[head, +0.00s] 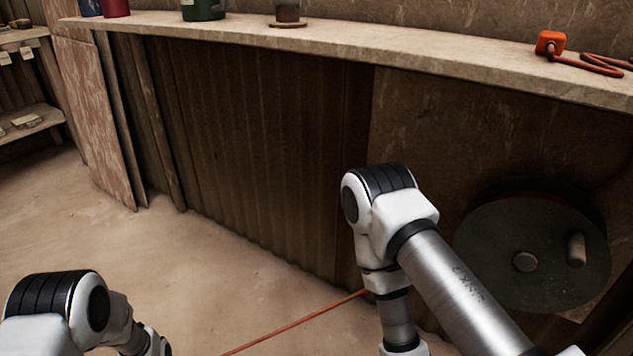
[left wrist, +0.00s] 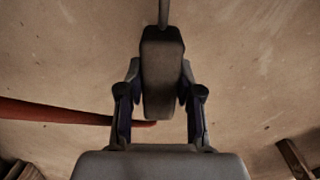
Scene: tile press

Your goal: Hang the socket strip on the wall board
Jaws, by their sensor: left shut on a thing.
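In the left wrist view my left gripper (left wrist: 160,110) is shut on a dark grey block (left wrist: 162,70), which lies between its two fingers. A thin grey rod or cord leaves the block's far end. I cannot tell for sure whether this block is the socket strip. A red cord (left wrist: 55,112) comes in from the left and passes to the block's near end. In the head view both grippers are outside the picture; only my arm links show. I cannot pick out the wall board with certainty.
A bench (head: 330,38) runs along the wall, with an orange block (head: 549,43) and its cord at right and a green can (head: 203,9) at left. A round reel (head: 490,245) stands below it. A red cord (head: 300,321) crosses low. The floor at left is clear.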

